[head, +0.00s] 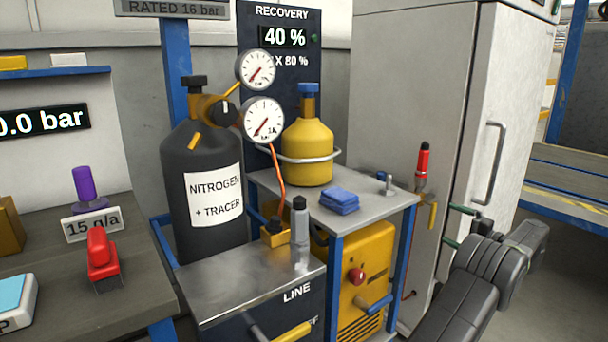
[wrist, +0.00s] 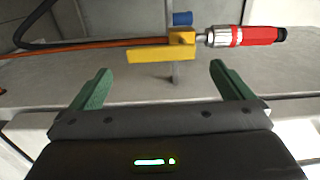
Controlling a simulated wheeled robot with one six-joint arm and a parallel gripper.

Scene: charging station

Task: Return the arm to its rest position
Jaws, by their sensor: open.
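My gripper (head: 453,226) is at the right in the head view, in front of the tall light-grey cabinet (head: 410,85). Its two green fingers stand wide apart in the wrist view (wrist: 160,68), with nothing between them. My dark arm runs from the bottom right up to the gripper.
A workbench (head: 55,250) is at the far left. Open floor (head: 545,270) shows right of my arm.

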